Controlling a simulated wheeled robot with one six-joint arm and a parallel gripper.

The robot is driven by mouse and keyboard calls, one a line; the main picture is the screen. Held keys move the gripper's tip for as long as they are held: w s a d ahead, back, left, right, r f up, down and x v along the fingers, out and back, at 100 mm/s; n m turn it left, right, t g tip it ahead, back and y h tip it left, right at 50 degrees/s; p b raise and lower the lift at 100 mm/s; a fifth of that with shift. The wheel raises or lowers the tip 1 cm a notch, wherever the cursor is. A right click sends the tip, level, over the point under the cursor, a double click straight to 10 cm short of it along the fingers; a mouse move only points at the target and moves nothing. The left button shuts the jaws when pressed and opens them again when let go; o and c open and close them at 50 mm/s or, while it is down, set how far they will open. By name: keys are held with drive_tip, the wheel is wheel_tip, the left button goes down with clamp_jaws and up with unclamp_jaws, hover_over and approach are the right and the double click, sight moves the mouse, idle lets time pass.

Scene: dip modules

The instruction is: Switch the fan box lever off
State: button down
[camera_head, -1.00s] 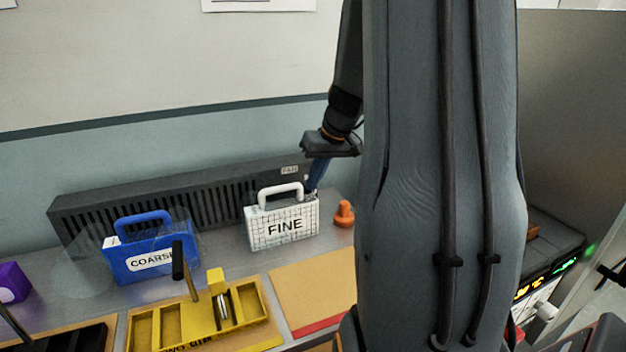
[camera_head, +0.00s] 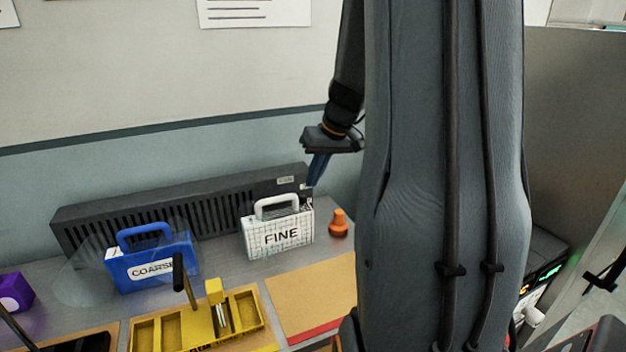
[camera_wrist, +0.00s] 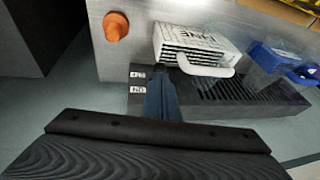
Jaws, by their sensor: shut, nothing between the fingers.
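The fan box is a long dark grey slotted box (camera_head: 150,211) along the wall at the back of the bench, with a small label (camera_head: 286,181) near its right end. In the wrist view the fan box (camera_wrist: 235,110) runs to the right, with two small white labels at its near end. My gripper (camera_head: 313,183) has blue fingers, shut and empty, pointing down by the fan box's right end. In the wrist view the fingers (camera_wrist: 158,80) are beside these labels. I cannot make out the lever; the fingers may hide it. Contact cannot be told.
A white FINE case (camera_head: 280,236) stands just in front of the fan box, close to my gripper. An orange knob-like piece (camera_head: 338,224) is right of it. A blue COARSE case (camera_head: 152,264) under a clear cover and a yellow tray (camera_head: 245,338) are further left.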

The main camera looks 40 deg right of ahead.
sight(299, 199)
drive_tip(key=s+a+b+v, duration=0.1)
drive_tip(key=b+v, duration=0.1)
drive_tip(key=v, duration=0.7)
drive_tip(key=shift+d+b, duration=0.35)
drive_tip(key=shift+d, duration=0.05)
drive_tip(key=c, duration=2.4)
unclamp_jaws()
drive_tip(key=shift+s+r, duration=0.1)
drive_tip(key=shift+s, duration=0.05)
drive_tip(key=shift+c, duration=0.2)
drive_tip(key=o, duration=0.4)
drive_tip(key=shift+c, duration=0.2)
drive_tip(key=o, duration=0.6)
drive_tip(key=w+f+m+p, duration=0.1)
drive_tip(key=w+f+p, duration=0.2)
drive_tip(key=w+f, duration=0.3)
wheel_tip(299, 199, down, 3)
drive_tip(key=shift+w+a+f+m+t+h, duration=0.1)
drive_tip(key=shift+w+a+m+t+h, duration=0.05)
drive_tip(key=shift+a+m+t+h, duration=0.2)
drive_tip(key=shift+p+x, duration=0.6)
drive_tip(key=shift+x, duration=3.55)
clamp_jaws()
